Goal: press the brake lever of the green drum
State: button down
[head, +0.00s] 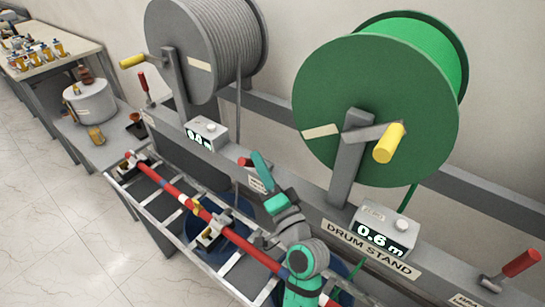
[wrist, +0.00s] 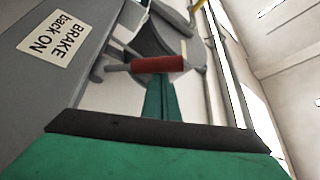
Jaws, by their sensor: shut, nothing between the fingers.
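The green drum (head: 375,95) stands at the right of the drum stand, with a yellow crank. A red-handled brake lever (head: 245,162) is on the stand between the green and grey drums, partly hidden by my gripper. In the wrist view the red handle (wrist: 158,64) lies crosswise just past my fingertips, beside a label reading "BRAKE back ON" (wrist: 57,37). My gripper (head: 260,160) is shut and empty, close to this handle. I cannot tell whether they touch. Another red-handled lever (head: 522,262) is at the far right, tilted.
The grey drum (head: 205,50) stands left, with an upright red-handled lever (head: 142,85) beside it. Counter boxes (head: 388,236) sit on the stand; the one by the green drum reads 0.6 m. A rack with a long red pole (head: 240,240) lies in front. Open floor (head: 50,210) is at left.

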jog(key=shift+s+a+f, duration=0.45)
jog(key=shift+s+f, duration=0.2)
jog(key=shift+f, duration=0.15)
